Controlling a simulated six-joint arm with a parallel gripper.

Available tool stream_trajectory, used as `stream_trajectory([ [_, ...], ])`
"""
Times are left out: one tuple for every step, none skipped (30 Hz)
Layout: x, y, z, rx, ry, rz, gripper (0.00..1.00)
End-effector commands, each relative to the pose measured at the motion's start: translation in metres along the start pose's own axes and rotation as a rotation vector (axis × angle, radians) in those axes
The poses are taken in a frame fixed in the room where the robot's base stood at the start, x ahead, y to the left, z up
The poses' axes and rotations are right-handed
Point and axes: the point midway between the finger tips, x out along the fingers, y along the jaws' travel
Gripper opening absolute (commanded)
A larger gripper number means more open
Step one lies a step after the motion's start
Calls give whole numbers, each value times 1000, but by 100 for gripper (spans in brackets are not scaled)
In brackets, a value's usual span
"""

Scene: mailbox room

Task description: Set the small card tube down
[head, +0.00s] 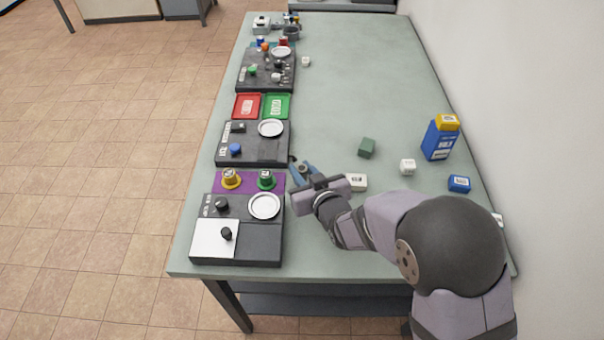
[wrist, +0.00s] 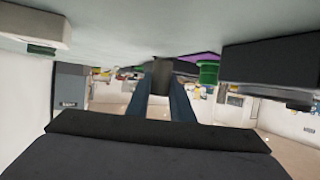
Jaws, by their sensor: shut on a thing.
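My gripper (head: 303,170) is low over the table (head: 340,100), just right of the gap between the two nearer dark consoles. Its blue fingers are shut on a small dark piece, taken to be the card tube (wrist: 162,76), which shows between the fingertips in the wrist view. In the head view the piece is mostly hidden by the gripper. The wrist view is upside down, with the tabletop along its top edge. The piece looks close to the tabletop; I cannot tell whether it touches.
A purple mat (head: 248,187) with a yellow and a green cup (head: 266,180) lies left of my gripper. A nearer console (head: 262,243) and a middle console (head: 262,154) flank it. A white block (head: 357,182), green cube (head: 367,147) and blue carton (head: 438,140) stand to the right.

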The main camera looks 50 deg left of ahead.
Motion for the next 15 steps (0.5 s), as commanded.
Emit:
stream_trajectory([
  [3, 0, 6, 0, -3, 0, 0],
  [4, 0, 9, 0, -1, 0, 0],
  [5, 0, 12, 0, -1, 0, 0],
  [6, 0, 14, 0, -1, 0, 0],
  [6, 0, 15, 0, 0, 0, 0],
  [7, 0, 16, 0, 1, 1, 0],
  [7, 0, 16, 0, 2, 1, 0],
  [7, 0, 16, 0, 2, 1, 0],
  [7, 0, 16, 0, 2, 1, 0],
  [7, 0, 16, 0, 2, 1, 0],
  [7, 0, 16, 0, 2, 1, 0],
  [7, 0, 16, 0, 2, 1, 0],
  [7, 0, 16, 0, 2, 1, 0],
  [7, 0, 16, 0, 2, 1, 0],
  [7, 0, 17, 1, 2, 1, 0],
])
